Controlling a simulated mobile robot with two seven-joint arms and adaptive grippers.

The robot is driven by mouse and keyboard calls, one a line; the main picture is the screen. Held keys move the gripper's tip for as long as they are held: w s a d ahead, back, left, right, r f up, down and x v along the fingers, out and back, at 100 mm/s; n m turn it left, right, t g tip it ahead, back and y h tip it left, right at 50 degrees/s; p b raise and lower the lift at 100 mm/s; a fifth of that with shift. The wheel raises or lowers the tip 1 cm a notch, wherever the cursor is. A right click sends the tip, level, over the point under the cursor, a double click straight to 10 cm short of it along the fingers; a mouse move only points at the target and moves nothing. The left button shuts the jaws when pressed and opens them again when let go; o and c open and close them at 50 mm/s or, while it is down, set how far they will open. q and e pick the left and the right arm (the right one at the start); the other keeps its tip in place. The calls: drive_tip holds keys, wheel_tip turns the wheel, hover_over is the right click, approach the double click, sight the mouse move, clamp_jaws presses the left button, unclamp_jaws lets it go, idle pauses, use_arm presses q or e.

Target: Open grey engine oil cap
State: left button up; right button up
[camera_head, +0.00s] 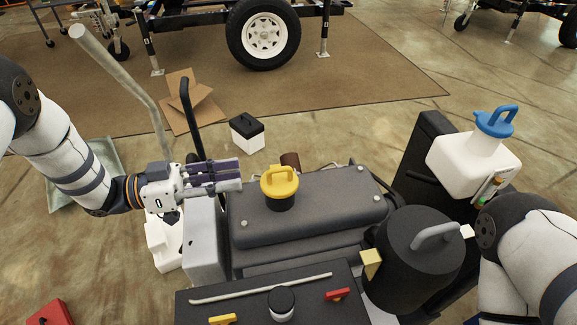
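A yellow cap (284,178) with a loop handle sits upright on a black neck, on top of the grey engine housing (325,210). It is the only cap I see on this housing, and it looks yellow, not grey. My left gripper (240,176) is just left of the cap, fingers pointing right at about its height. Its fingers look parted, with nothing between them, and a small gap shows between their tips and the cap. My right arm (525,240) is at the lower right. I cannot make out its gripper.
A dark cylinder (415,260) with a grey handle stands right of the housing. A white jug (468,160) with a blue top is behind it. A black-handled lever (187,110) rises behind my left gripper.

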sight(268, 172)
use_arm(q)
drive_tip(key=x, duration=1)
